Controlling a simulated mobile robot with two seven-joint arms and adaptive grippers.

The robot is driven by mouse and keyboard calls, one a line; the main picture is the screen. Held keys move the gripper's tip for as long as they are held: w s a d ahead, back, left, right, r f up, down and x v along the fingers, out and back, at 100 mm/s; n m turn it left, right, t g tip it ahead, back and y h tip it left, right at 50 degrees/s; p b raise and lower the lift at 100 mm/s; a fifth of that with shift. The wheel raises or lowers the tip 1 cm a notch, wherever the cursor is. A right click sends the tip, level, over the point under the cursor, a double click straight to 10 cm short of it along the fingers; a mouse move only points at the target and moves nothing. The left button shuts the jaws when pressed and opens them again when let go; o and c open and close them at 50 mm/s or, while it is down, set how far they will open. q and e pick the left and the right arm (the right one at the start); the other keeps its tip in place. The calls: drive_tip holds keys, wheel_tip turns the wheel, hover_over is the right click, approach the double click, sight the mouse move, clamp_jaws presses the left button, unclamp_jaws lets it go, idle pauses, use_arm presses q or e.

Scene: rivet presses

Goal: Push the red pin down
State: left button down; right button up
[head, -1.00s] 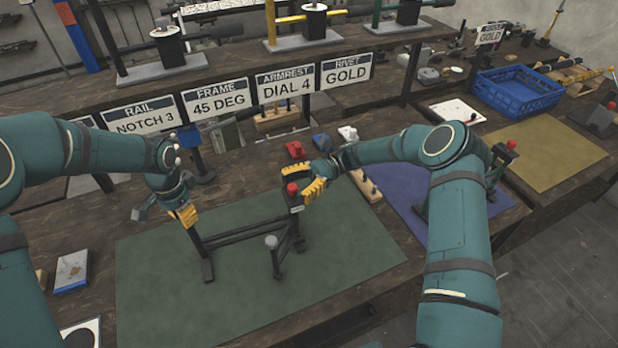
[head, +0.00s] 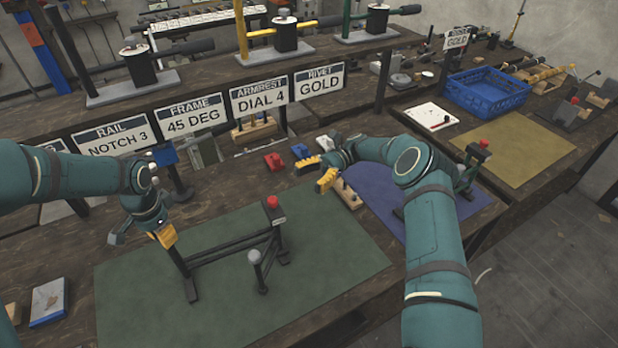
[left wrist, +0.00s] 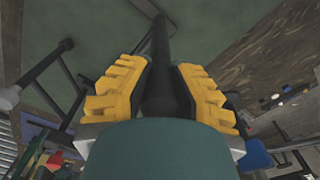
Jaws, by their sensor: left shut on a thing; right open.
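The red pin (head: 272,202) sits on top of a black post at the right end of a black metal frame (head: 230,249), which stands on the green mat (head: 330,265). My left gripper (head: 165,237) is shut on the upper end of the frame's left post. In the left wrist view this black post (left wrist: 162,70) lies between the yellow fingers. My right gripper (head: 317,174) is open and empty, up and to the right of the red pin, apart from it. Whether the pin is fully down cannot be told.
A red block (head: 273,162) and a blue block (head: 300,151) lie behind the mat. A wooden block with pegs (head: 346,193) lies near my right gripper, by the purple mat (head: 385,208). A grey-knobbed lever (head: 254,258) stands at the frame's front.

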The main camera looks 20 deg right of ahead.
use_arm(q)
drive_tip(key=c, duration=0.9)
unclamp_jaws()
